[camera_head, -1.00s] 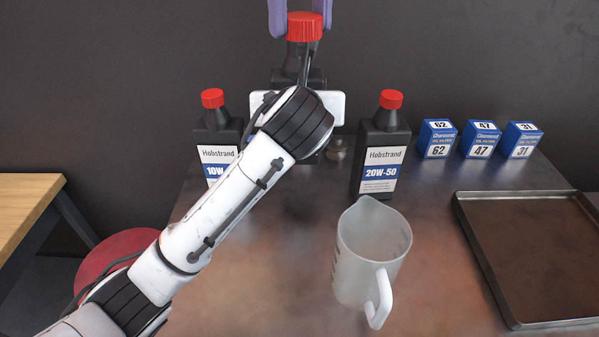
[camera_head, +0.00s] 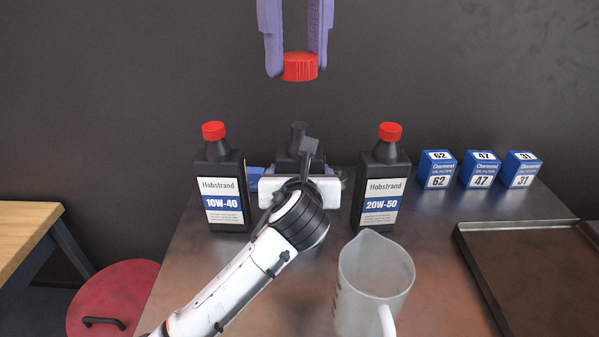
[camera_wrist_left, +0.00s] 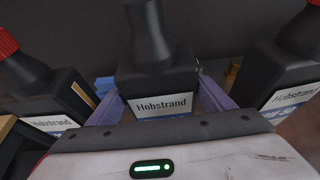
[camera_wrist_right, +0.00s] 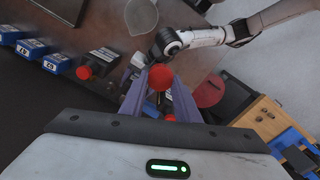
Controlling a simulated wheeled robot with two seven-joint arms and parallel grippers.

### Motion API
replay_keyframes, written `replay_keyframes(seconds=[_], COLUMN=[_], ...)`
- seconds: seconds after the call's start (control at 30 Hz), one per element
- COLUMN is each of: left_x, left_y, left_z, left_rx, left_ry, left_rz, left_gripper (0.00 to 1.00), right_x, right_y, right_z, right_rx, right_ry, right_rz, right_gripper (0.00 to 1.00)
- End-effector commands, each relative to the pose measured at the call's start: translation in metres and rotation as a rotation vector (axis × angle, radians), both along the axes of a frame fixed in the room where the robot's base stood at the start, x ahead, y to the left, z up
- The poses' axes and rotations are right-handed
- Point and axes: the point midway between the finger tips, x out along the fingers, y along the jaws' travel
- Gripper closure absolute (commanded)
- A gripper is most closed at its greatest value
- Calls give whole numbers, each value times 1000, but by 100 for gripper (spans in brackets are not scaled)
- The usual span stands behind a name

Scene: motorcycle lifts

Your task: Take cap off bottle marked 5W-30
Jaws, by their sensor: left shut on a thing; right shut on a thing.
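The middle black bottle (camera_head: 299,140) has a bare, uncapped neck. Its label shows "Hobstrand" in the left wrist view (camera_wrist_left: 160,104), but its grade is hidden. My left gripper (camera_wrist_left: 160,88) is shut around its body; the fingers are mostly hidden behind my wrist in the head view. The bottle looks upright; its base is hidden. My right gripper (camera_head: 299,68) points down and is shut on a red cap (camera_head: 299,67), held well above the bottle neck, apart from it. The cap also shows between the fingers in the right wrist view (camera_wrist_right: 161,78).
Capped bottles 10W-40 (camera_head: 226,190) and 20W-50 (camera_head: 380,190) stand close on either side. A translucent jug (camera_head: 372,285) is in front. Blue boxes (camera_head: 437,170) and a dark tray (camera_head: 470,262) lie right. A red stool (camera_head: 115,285) and wooden bench (camera_head: 25,230) are left.

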Motion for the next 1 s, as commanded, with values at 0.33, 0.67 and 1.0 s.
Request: replay_keyframes(seconds=[0.33, 0.67, 1.0], left_x=[0, 0, -43], left_y=[0, 0, 0], left_z=[-2, -1, 20], left_rx=[0, 0, -1], left_ry=[0, -1, -4], left_rz=[1, 0, -2], left_gripper=[12, 6, 6], right_x=[0, 0, 0], right_y=[0, 0, 0], right_z=[1, 1, 3], right_rx=[0, 0, 0], right_ry=[0, 0, 0], right_rz=[0, 0, 0], right_gripper=[98, 98, 98])
